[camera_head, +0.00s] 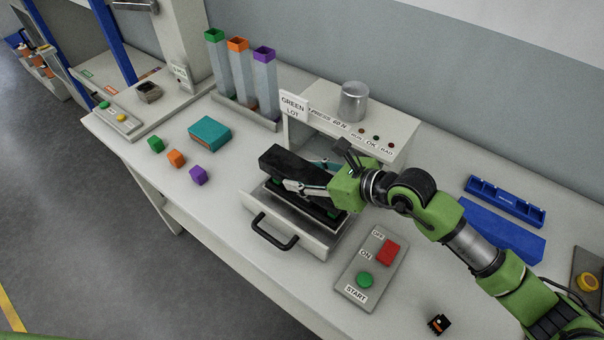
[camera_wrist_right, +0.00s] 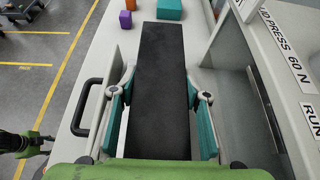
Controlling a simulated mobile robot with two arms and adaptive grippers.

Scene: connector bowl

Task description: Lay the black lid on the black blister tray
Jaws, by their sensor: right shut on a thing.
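The black lid (camera_head: 284,160) is a long, flat dark piece, held over the open press drawer. My right gripper (camera_head: 306,177) is shut on the lid, with a teal finger pad on each side. In the right wrist view the lid (camera_wrist_right: 160,85) lies lengthwise between the fingertips and extends well past them. The black blister tray (camera_head: 315,211) sits in the drawer below, mostly hidden by the lid and gripper. Some green shows at the tray. I cannot tell whether lid and tray touch.
The drawer (camera_head: 306,238) is pulled out, with a black handle (camera_head: 272,232) in front. The press (camera_head: 372,140) stands behind. A control box (camera_head: 369,268) is to the right. A teal box (camera_head: 210,134) and several coloured cubes lie left. Blue trays (camera_head: 502,228) lie far right.

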